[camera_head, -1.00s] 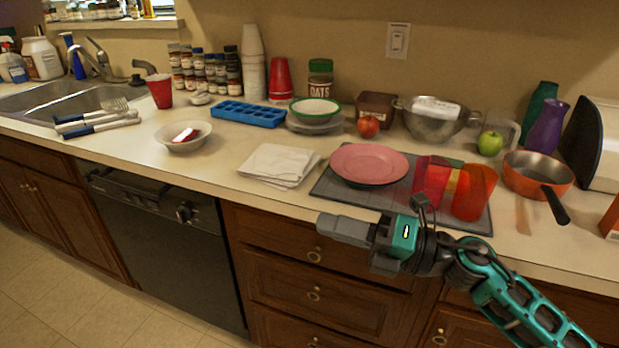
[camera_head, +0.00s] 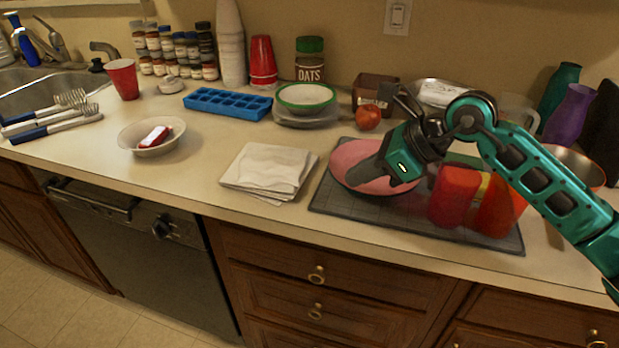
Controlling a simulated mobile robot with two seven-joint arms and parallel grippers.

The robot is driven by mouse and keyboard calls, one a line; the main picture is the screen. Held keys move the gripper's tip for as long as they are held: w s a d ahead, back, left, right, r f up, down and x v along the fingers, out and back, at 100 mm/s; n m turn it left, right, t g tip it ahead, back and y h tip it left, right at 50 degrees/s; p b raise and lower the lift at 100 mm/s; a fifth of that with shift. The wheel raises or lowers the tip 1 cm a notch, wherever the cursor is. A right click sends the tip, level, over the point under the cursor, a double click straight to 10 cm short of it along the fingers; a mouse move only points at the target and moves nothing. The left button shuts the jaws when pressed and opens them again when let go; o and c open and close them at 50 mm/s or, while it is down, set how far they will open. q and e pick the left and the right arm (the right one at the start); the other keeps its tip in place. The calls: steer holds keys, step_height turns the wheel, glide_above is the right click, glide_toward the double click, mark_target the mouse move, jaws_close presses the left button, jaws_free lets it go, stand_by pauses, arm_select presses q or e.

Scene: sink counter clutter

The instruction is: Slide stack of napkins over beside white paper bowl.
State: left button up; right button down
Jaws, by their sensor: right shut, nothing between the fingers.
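The bowl holds a small red and white item (camera_head: 156,137). My right gripper (camera_head: 358,178) is shut and empty, over the pink plate (camera_head: 345,158) just right of the napkins. It covers part of the plate, and I cannot tell whether it touches it. My left gripper is not in view.
The pink plate and red-orange cups (camera_head: 455,196) stand on a dark mat (camera_head: 335,202). A blue ice tray (camera_head: 228,103) and green-rimmed bowl (camera_head: 306,96) are behind the napkins. Forks (camera_head: 62,115) lie far left. Counter between bowl and napkins is clear.

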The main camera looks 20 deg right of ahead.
mark_target(242, 171)
steer(key=x, duration=0.7)
steer(key=shift+w+a+f, duration=0.1)
steer(key=shift+a+f, duration=0.05)
steer(key=shift+a, duration=0.05)
steer(key=shift+w+a+p, duration=0.45)
steer(key=shift+w+a, duration=0.3)
steer(key=shift+a, duration=0.15)
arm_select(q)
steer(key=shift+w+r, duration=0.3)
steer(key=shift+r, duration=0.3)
arm_select(e)
steer(key=shift+w+a, duration=0.45)
steer(key=shift+a, duration=0.05)
steer(key=w+a+b, duration=0.1)
steer(key=w+a, duration=0.1)
steer(key=a, duration=0.1)
steer(key=w+a+b, duration=0.1)
steer(key=w+a, duration=0.2)
steer(key=w+a+b, duration=0.1)
steer(key=w+a, duration=0.2)
steer(key=a, duration=0.1)
steer(key=shift+b, duration=0.3)
steer(key=shift+w+a, duration=0.15)
steer(key=shift+a, duration=0.1)
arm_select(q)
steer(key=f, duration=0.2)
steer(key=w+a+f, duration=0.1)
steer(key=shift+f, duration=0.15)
